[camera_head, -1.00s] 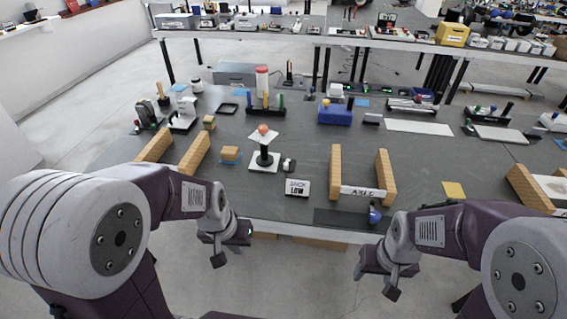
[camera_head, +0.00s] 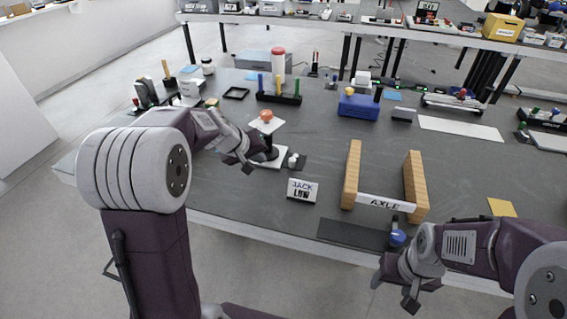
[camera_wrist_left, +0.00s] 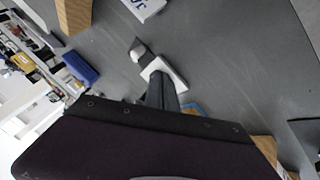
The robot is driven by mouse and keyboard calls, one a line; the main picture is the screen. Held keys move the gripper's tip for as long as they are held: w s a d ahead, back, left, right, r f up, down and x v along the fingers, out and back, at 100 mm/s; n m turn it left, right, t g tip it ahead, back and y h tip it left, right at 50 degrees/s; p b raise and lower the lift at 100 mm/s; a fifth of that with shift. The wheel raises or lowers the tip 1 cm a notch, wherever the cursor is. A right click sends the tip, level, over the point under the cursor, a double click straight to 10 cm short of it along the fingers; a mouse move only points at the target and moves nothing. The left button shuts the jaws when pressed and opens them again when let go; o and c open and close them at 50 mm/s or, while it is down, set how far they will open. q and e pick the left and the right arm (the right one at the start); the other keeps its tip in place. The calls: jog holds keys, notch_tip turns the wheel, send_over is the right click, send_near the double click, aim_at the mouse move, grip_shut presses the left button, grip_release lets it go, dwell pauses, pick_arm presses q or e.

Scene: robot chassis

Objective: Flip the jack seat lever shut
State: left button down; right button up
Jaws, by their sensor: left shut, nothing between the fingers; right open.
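The jack stands on the table with an orange knob (camera_head: 266,115) above a tilted white plate (camera_head: 268,126), a dark post and a white base (camera_head: 274,161). Right beside the base is a small dark piece with a white knob (camera_head: 293,159), perhaps the seat lever; its position is unclear. In the left wrist view the white base (camera_wrist_left: 168,72) and the small dark piece (camera_wrist_left: 140,50) show. My left gripper (camera_head: 249,167) is shut and empty, at the left of the post, partly covering it; contact is unclear. My right gripper (camera_head: 396,290) is open near the front edge.
The "JACK LOW" sign (camera_head: 302,190) stands in front of the jack. Two wooden blocks with the "AXLE" sign (camera_head: 385,202) are to the right. A peg rack (camera_head: 278,98) and a blue box (camera_head: 360,107) stand behind.

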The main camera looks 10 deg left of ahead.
aim_at(292, 163)
pick_arm(q)
jog(key=b+x, duration=0.1)
jog(key=x, duration=0.9)
jog(key=shift+s+b, duration=0.1)
jog(key=shift+b, duration=0.3)
jog(key=d, duration=0.1)
jog(key=w+p, duration=0.1)
jog(key=d+p, duration=0.1)
jog(key=shift+w+d+r, duration=0.25)
jog(key=shift+w+d, duration=0.1)
jog(key=shift+w, duration=0.05)
jog(key=shift+w+d+f, duration=0.15)
jog(key=shift+w+d, duration=0.05)
jog(key=shift+d, duration=0.05)
